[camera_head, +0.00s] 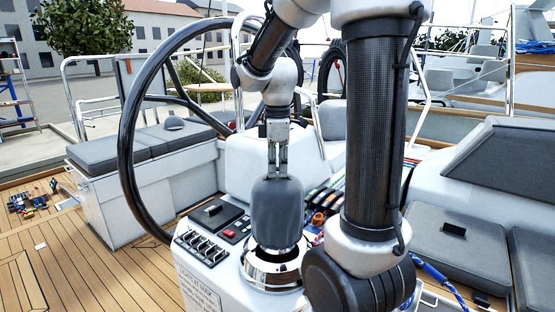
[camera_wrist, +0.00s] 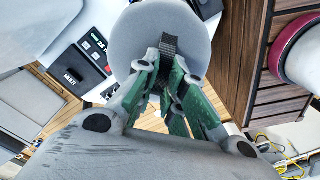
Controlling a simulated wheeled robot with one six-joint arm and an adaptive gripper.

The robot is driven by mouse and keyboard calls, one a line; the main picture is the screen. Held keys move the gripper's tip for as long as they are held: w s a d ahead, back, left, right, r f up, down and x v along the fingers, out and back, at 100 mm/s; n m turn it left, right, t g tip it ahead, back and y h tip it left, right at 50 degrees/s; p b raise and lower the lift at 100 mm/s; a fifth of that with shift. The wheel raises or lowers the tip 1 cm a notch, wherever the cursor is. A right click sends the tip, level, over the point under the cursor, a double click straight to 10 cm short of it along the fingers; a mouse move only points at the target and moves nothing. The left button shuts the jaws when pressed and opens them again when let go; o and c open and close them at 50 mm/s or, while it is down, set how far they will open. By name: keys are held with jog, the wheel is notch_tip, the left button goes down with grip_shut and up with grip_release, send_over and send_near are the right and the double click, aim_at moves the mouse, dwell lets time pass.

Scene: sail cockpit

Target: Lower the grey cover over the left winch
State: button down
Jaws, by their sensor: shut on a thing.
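The grey cover (camera_head: 277,208) is a soft-looking dome, upright, on the console in front of the wheel. My gripper (camera_head: 277,172) points down and is shut on the tab at its top. In the wrist view the fingers (camera_wrist: 170,62) pinch the dark strap of the cover (camera_wrist: 130,40). The winch (camera_head: 271,272) is a shiny chrome drum directly below the cover. Its wide lower part shows under the cover's lower edge; its upper part is hidden. Whether the cover rests on the winch, I cannot tell.
Left of the winch are a row of switches (camera_head: 201,248) and a panel with red buttons (camera_head: 237,232). The large black wheel (camera_head: 126,130) stands behind. Coloured ropes (camera_head: 322,200) lie right of the cover. My own arm column blocks the view at right.

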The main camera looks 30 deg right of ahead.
aim_at(277, 179)
jog(key=shift+f, duration=1.65)
jog(key=c, duration=1.4)
grip_release()
jog(key=shift+c, duration=0.2)
jog(key=o, duration=0.5)
